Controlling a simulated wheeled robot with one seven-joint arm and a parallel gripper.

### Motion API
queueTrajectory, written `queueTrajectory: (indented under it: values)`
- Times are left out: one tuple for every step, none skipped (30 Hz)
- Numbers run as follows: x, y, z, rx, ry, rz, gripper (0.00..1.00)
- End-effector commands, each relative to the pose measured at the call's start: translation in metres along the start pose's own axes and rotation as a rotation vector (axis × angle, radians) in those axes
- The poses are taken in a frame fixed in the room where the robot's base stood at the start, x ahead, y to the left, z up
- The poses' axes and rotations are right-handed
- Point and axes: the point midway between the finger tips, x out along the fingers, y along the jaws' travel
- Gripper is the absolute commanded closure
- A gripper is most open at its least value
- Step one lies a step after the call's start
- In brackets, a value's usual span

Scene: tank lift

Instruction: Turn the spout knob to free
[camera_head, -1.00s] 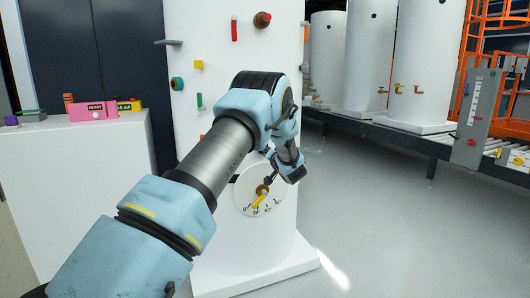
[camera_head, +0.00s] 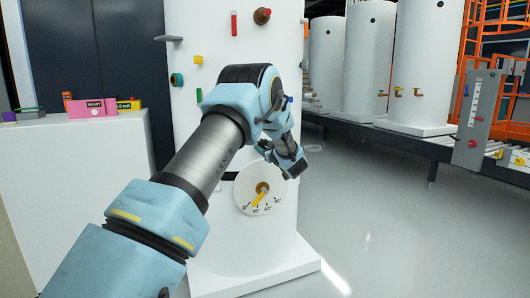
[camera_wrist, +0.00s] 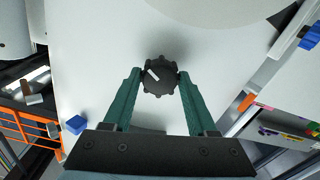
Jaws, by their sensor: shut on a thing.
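A black scalloped knob (camera_wrist: 160,85) with a white mark sits on the white tank surface in the wrist view. The mark slants toward the upper left. My gripper (camera_wrist: 161,77) has its two teal fingers on either side of the knob, closed on it. In the head view my gripper (camera_head: 265,149) is at the tank's front, just above a round dial, and it hides the knob. The white dial (camera_head: 243,194) has a scale and a brass hub. Its yellow pointer (camera_head: 258,199) points down and left, near the 30 mark.
The white tank (camera_head: 212,20) carries a brown round fitting (camera_head: 262,16), a teal knob (camera_head: 177,80) and a grey lever (camera_head: 168,38). A white cabinet (camera_head: 80,180) stands at the left. More tanks stand on a conveyor (camera_head: 400,135) at the right. The floor in front is clear.

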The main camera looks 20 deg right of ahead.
Motion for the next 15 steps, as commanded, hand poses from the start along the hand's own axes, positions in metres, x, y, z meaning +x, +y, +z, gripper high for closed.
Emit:
queueTrajectory:
  values:
    - [-0.0002, -0.0013, 0.004, -0.046, -0.001, -0.001, 0.98]
    - [-0.0002, -0.0012, 0.004, -0.074, -0.001, -0.001, 0.98]
    - [-0.0002, -0.0012, 0.0039, -0.112, -0.001, -0.001, 0.98]
    - [-0.0002, -0.0012, 0.004, -0.14, -0.001, -0.001, 0.98]
    - [-0.0002, -0.0013, 0.0042, -0.169, -0.001, -0.001, 0.98]
    - [-0.0002, -0.0012, 0.0045, -0.207, -0.001, -0.001, 0.98]
    - [-0.0003, -0.0012, 0.0047, -0.236, -0.001, -0.001, 0.98]
    - [-0.0004, -0.0011, 0.0048, -0.264, -0.002, -0.001, 0.98]
    - [-0.0005, -0.0009, 0.0047, -0.302, -0.002, -0.001, 0.98]
    - [-0.0005, -0.0009, 0.0046, -0.331, -0.002, -0.001, 0.98]
    - [-0.0004, -0.001, 0.0045, -0.359, -0.001, -0.001, 0.98]
    - [-0.0002, -0.0013, 0.0046, -0.397, -0.001, -0.001, 0.98]
    - [-0.0002, -0.0015, 0.0047, -0.426, -0.001, -0.001, 0.98]
    - [-0.0001, -0.0015, 0.0049, -0.454, -0.001, -0.002, 0.98]
    - [-0.0002, -0.0015, 0.0052, -0.492, -0.001, -0.002, 0.98]
